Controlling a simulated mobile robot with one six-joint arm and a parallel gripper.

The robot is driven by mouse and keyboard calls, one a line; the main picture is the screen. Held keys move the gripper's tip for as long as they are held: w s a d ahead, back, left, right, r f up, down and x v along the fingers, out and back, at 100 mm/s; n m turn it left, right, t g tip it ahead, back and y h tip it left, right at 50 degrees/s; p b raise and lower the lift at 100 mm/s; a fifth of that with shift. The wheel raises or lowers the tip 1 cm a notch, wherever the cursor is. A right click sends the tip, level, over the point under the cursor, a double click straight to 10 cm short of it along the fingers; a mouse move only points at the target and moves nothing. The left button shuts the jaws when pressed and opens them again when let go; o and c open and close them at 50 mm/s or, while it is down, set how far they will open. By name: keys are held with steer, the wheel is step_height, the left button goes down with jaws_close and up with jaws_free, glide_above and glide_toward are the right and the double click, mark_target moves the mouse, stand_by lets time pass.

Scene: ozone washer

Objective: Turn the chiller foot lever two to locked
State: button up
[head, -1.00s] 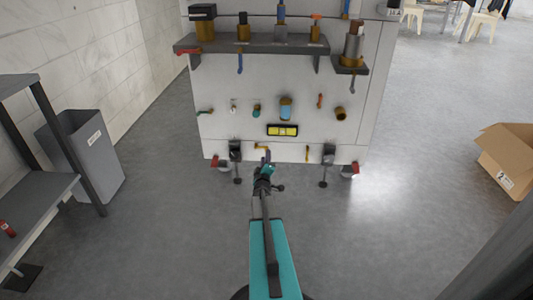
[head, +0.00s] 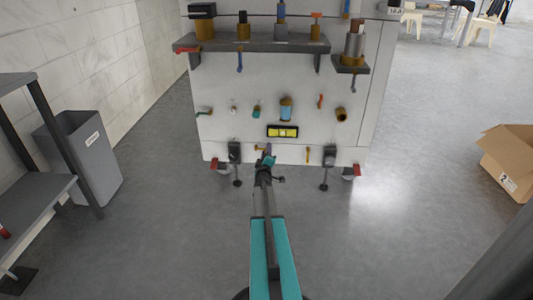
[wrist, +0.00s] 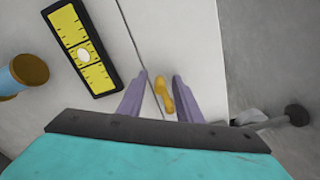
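The white chiller cabinet (head: 215,130) stands ahead. On its lower front strip are a small yellow lever (head: 260,148), partly behind my gripper (head: 267,157), and an upright yellow lever (head: 307,154) to the right. Red levers show at the left foot (head: 214,165) and right foot (head: 350,171). No label shows which is lever two. In the wrist view my gripper (wrist: 160,76) is open, its purple fingers on either side of a yellow lever (wrist: 163,95). I cannot tell whether they touch it.
A yellow level (head: 283,131) is on the panel above my gripper; it also shows in the wrist view (wrist: 83,45). Black feet (head: 237,183) stick out below the cabinet. A grey bin (head: 85,160) and shelf (head: 40,200) stand left, a cardboard box (head: 508,160) right. The floor between is clear.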

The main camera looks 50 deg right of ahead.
jaws_close()
steer(key=shift+f+m+p, duration=0.3)
steer(key=shift+m+p, duration=0.05)
steer(key=shift+m, duration=0.55)
steer(key=w+f+m, duration=0.1)
steer(key=m, duration=0.3)
steer(key=w+a+f+m+p, duration=0.1)
steer(key=f+m, duration=0.1)
steer(key=m, duration=0.2)
steer(key=w+f+m, duration=0.1)
steer(key=m, duration=0.3)
steer(key=shift+a+f, duration=0.2)
steer(key=shift+a, duration=0.15)
steer(key=shift+w+a+f+m, duration=0.15)
steer(key=shift+w+m, duration=0.1)
steer(key=shift+m, duration=0.5)
steer(key=shift+w+a+m, duration=0.2)
steer(key=shift+w+m, duration=0.05)
steer(key=shift+m, duration=0.45)
steer(key=shift+w+a+f+m, duration=0.15)
steer(key=shift+w+m, duration=0.1)
steer(key=shift+m, duration=0.5)
steer(key=shift+r, duration=0.1)
